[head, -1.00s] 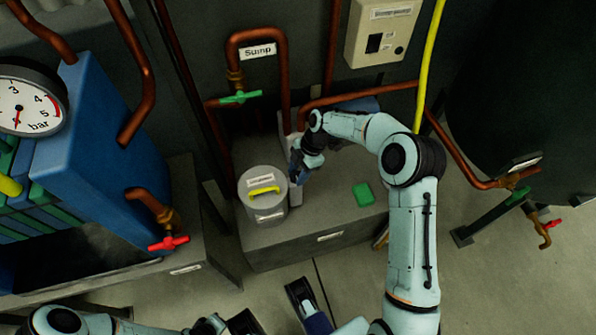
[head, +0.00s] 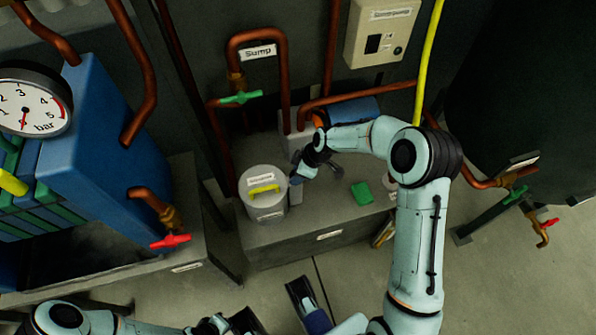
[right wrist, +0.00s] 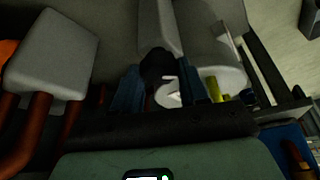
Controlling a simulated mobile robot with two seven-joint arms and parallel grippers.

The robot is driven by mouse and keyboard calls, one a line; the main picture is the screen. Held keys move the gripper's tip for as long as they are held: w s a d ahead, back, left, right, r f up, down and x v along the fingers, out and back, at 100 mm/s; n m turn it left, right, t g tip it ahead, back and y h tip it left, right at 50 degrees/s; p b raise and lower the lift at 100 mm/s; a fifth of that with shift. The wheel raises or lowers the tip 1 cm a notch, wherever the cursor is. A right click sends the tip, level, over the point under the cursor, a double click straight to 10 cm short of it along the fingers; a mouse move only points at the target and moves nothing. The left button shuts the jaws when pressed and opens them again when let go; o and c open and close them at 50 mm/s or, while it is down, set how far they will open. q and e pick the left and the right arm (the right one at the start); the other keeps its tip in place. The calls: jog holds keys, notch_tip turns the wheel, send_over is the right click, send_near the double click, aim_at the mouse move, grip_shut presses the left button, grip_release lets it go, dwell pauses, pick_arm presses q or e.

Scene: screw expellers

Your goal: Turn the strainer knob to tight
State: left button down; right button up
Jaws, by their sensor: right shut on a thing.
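The strainer looks like the grey round canister (head: 263,207) with a yellow handle (head: 264,189) on its lid, standing on a grey bench. My right gripper (head: 298,178) is at the canister's right side. In the right wrist view, its blue fingers (right wrist: 163,92) are shut on a dark, rounded knob (right wrist: 157,66). A small white mark shows between the fingers; I cannot read the knob's setting. The knob is hidden by the gripper in the head view. My left gripper (head: 273,308) is at the bottom of the head view, open and empty, away from the bench.
A green block (head: 362,194) lies on the bench (head: 300,247) to the right. Copper pipes and a green valve handle (head: 240,98) stand behind the canister. A blue motor (head: 352,112) is behind my right forearm. A blue filter press (head: 95,125) stands left.

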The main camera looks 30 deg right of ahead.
jog(key=shift+m+h, duration=0.3)
jog(key=shift+m, duration=0.4)
jog(key=o, duration=1.1)
jog(key=shift+c, duration=0.2)
pick_arm(q)
jog(key=shift+g+h, duration=0.3)
jog(key=shift+g, duration=0.4)
jog(key=s+r+p, duration=0.1)
jog(key=s+d+r, duration=0.1)
jog(key=s+d+r+p, duration=0.1)
jog(key=s, duration=0.1)
jog(key=shift+s+r+p, duration=0.1)
jog(key=shift+r+p, duration=0.1)
jog(key=shift+p, duration=0.15)
pick_arm(e)
jog(key=v, duration=1.3)
jog(key=shift+s, duration=0.35)
jog(key=shift+r, duration=0.15)
